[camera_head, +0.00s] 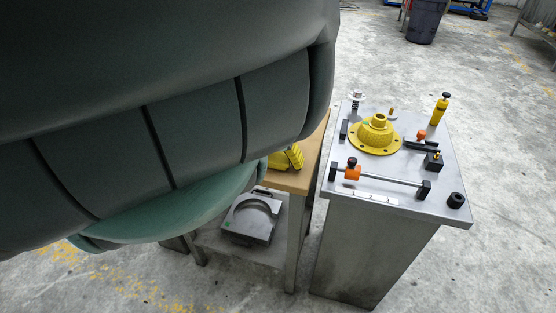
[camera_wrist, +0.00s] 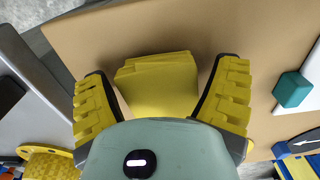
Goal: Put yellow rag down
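The yellow rag (camera_wrist: 158,88) shows in the wrist view as a folded, layered piece over the tan tabletop (camera_wrist: 135,35). My gripper (camera_wrist: 165,73) has its two ribbed yellow fingers spread wide, one on each side of the rag. Tan surface shows between the rag and the fingertips. The rag's near end is hidden behind my green gripper body. In the head view, yellow ribbed finger parts (camera_head: 287,158) show at the wooden table's (camera_head: 300,180) edge, and my arm hides most of that table. I cannot make out the rag there.
A metal bench (camera_head: 395,195) with a yellow flange (camera_head: 375,137) stands to the right. A grey part (camera_head: 250,218) lies on the lower shelf.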

